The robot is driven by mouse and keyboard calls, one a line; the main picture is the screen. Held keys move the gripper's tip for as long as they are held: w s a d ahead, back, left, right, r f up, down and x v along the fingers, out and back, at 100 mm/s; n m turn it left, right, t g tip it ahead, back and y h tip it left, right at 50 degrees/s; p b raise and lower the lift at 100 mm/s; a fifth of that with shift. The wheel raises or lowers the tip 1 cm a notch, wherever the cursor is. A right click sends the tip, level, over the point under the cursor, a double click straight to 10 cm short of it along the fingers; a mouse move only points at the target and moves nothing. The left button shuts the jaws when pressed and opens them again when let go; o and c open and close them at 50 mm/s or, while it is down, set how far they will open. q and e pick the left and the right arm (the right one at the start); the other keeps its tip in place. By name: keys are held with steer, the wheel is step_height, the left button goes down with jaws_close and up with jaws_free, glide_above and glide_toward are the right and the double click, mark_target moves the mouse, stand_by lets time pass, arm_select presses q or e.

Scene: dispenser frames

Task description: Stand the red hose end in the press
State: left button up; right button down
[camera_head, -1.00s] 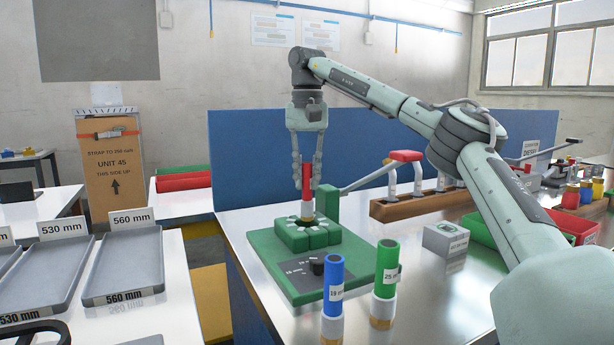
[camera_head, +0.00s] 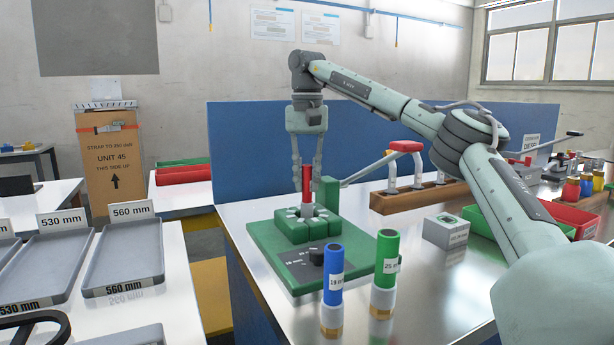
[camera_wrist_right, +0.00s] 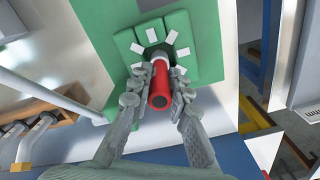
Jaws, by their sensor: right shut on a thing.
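The red hose end (camera_head: 307,181) is upright over the middle of the green press (camera_head: 262,246), its pale collar low among the press's ring of blocks. My right gripper (camera_head: 306,176) points down and is shut on the red part. In the right wrist view, the hose end (camera_wrist_right: 160,93) sits between the two fingers, and its collar reaches into the ring of white-marked jaws on the press (camera_wrist_right: 205,35). The lowest tip is hidden by the blocks, so I cannot tell whether it touches bottom. My left gripper is not in view.
A blue hose end (camera_head: 333,275) and a green one (camera_head: 386,262) stand in front of the press. The press lever (camera_head: 370,168) slants up right to a red grip. A grey box (camera_head: 446,231) and a wooden rack (camera_head: 410,201) are to the right. Grey trays (camera_head: 122,290) lie left.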

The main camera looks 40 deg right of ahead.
steer(key=shift+f+b, duration=0.3)
steer(key=shift+f, duration=0.85)
steer(key=c, duration=1.3)
jaws_free()
steer(key=shift+c, duration=0.2)
step_height(320, 180, up, 12)
steer(key=shift+r, duration=0.1)
